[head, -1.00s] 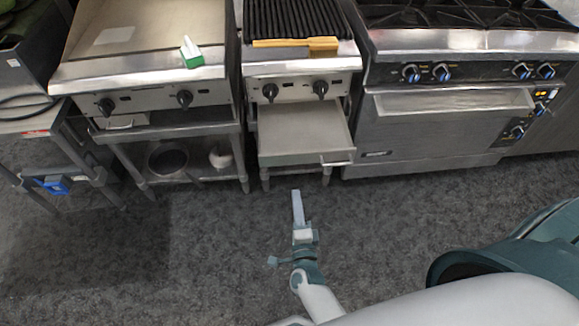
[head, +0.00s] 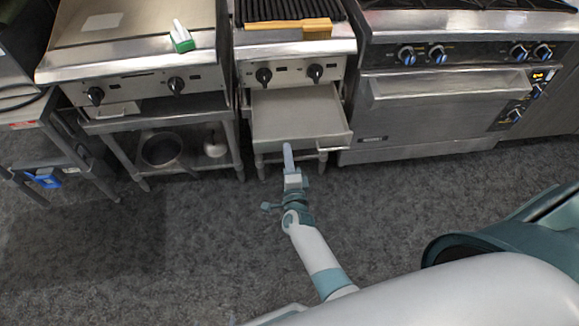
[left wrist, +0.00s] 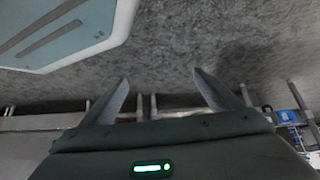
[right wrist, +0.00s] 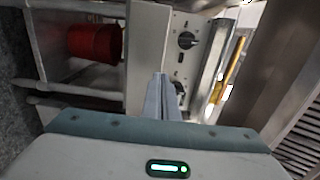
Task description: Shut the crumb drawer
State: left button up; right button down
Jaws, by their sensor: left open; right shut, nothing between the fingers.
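The crumb drawer (head: 297,115) is a grey metal tray under the charbroiler in the middle of the head view. It stands pulled out towards me, its front edge free of the unit. My right gripper (head: 287,150) is shut and empty, with its fingertips at the left part of the drawer front. In the right wrist view the shut fingers (right wrist: 160,80) lie over the edge of a grey panel (right wrist: 148,45) that looks like the drawer front; I cannot tell if they touch. My left gripper (left wrist: 165,90) is open and empty above the floor, outside the head view.
The charbroiler's knobs (head: 263,76) sit above the drawer. A griddle stand (head: 155,115) is on the left and an oven range (head: 430,105) on the right. A yellow-brown block (head: 317,28) lies on the charbroiler's front ledge. The grey floor (head: 200,240) in front is clear.

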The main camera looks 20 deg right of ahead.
aim_at(286, 140)
pick_arm(q)
jog(key=shift+a+f, duration=0.25)
jog(key=shift+a, duration=0.1)
pick_arm(e)
jog(key=shift+x, duration=0.95)
